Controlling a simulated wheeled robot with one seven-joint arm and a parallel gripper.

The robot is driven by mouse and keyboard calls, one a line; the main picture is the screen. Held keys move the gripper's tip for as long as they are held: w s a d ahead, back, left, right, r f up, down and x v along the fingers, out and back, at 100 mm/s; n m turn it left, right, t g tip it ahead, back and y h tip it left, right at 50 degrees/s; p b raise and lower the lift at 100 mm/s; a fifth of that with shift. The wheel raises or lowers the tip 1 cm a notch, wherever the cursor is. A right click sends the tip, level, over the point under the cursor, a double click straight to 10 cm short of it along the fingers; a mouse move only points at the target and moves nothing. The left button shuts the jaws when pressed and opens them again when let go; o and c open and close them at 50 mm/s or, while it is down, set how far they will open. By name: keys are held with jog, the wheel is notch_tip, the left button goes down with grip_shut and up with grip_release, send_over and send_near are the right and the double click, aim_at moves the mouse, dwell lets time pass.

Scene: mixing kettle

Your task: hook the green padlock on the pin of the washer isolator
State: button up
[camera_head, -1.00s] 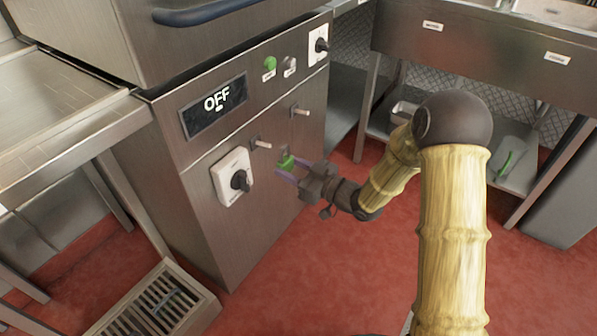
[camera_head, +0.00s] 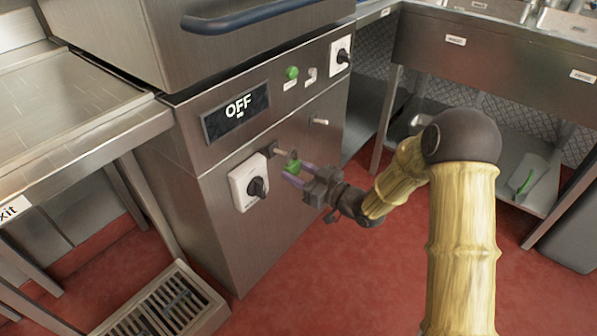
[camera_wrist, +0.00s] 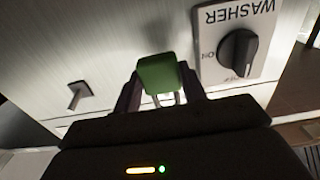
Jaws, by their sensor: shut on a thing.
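The green padlock (camera_head: 294,168) is held between the fingers of my gripper (camera_head: 297,175), with its shackle side up in the head view. The wrist view also shows the padlock (camera_wrist: 158,74) in my gripper (camera_wrist: 160,92), with part of the metal shackle. The washer isolator (camera_head: 246,183) is a white box with a black knob, labelled WASHER upside down in the wrist view (camera_wrist: 238,45). A short metal pin (camera_head: 279,151) sticks out of the panel just right of it. The padlock is close to the pin's end, slightly below and right; I cannot tell whether they touch.
A second pin (camera_head: 319,121) stands farther right on the panel and shows in the wrist view (camera_wrist: 78,95). Above are an OFF display (camera_head: 236,111), a green button (camera_head: 292,72) and another isolator (camera_head: 341,54). A floor grate (camera_head: 165,305) lies below left.

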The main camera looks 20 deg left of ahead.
jog(key=shift+w+a, duration=0.1)
jog(key=shift+a, duration=0.1)
jog(key=shift+x, duration=1.1)
jog(key=shift+w+a, duration=0.2)
jog(key=shift+a, duration=0.2)
jog(key=shift+w+a+f+b, duration=0.1)
jog(key=shift+a+f+b, duration=0.2)
jog(key=shift+f, duration=0.25)
dwell(0.5)
dwell(0.3)
jog(key=o, duration=1.5)
jog(key=shift+o, duration=0.2)
jog(key=shift+d, duration=0.15)
jog(key=shift+v, duration=3.45)
